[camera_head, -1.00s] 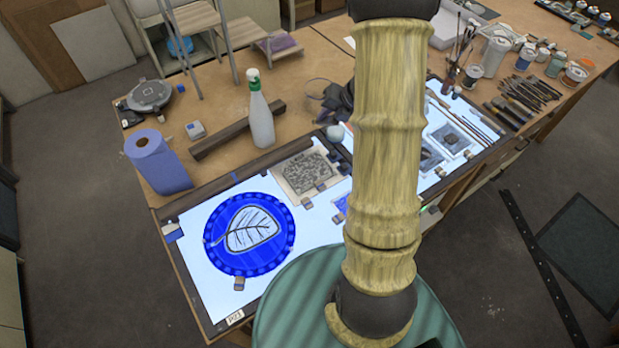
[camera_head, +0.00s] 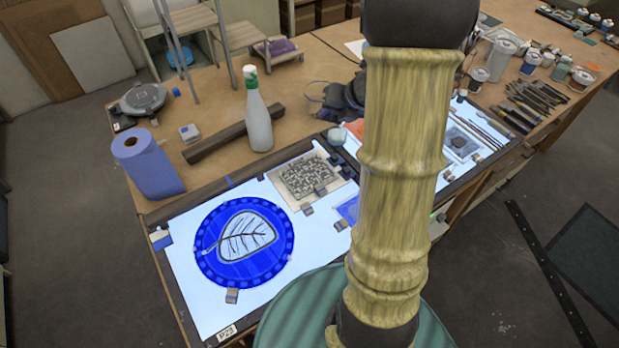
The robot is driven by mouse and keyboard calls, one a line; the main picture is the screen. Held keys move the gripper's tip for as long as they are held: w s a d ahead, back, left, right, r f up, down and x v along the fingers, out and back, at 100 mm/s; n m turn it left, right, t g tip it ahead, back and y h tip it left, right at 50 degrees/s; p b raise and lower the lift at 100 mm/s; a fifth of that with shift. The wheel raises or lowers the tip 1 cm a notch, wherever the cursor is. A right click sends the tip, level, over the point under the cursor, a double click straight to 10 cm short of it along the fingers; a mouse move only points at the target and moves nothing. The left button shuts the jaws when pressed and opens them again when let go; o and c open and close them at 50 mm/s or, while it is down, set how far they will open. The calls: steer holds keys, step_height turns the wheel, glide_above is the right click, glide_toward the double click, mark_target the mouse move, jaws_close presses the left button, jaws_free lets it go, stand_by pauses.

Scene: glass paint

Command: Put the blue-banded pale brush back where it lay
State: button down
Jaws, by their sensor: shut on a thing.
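My arm, wrapped in yellowish ribbed covering, rises through the middle of the picture. Its end is out of sight, so my gripper and anything in it are not seen. I cannot make out a blue-banded pale brush anywhere. Several thin brushes (camera_head: 483,122) lie side by side on the right part of the lit panel (camera_head: 317,237), just right of my arm. They are too small to tell by band colour. My arm hides the middle of the panel.
A blue glass disc with a leaf (camera_head: 243,240) lies on the panel's left part. Dark tools (camera_head: 537,100) and jars (camera_head: 497,60) crowd the table's right side.

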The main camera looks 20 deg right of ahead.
steer(key=b, duration=0.3)
steer(key=shift+f+t, duration=0.3)
steer(key=shift+t, duration=0.1)
steer(key=shift+n+b, duration=0.3)
steer(key=shift+b, duration=0.2)
steer(key=n+t+b, duration=0.1)
steer(key=t+b, duration=0.1)
steer(key=b, duration=0.7)
steer(key=shift+n+h, duration=0.3)
steer(key=shift+n, duration=0.1)
steer(key=shift+r+b, duration=0.1)
steer(key=shift+b, duration=0.25)
steer(key=shift+r, duration=0.25)
steer(key=shift+f+t, duration=0.1)
steer(key=shift+t, duration=0.2)
steer(key=b, duration=0.2)
steer(key=shift+f+n+b, duration=0.25)
steer(key=shift+n+b, duration=0.05)
steer(key=shift+n, duration=0.1)
steer(key=shift+t+b, duration=0.3)
steer(key=shift+b, duration=0.7)
steer(key=n+t+b, duration=0.2)
steer(key=b, duration=0.7)
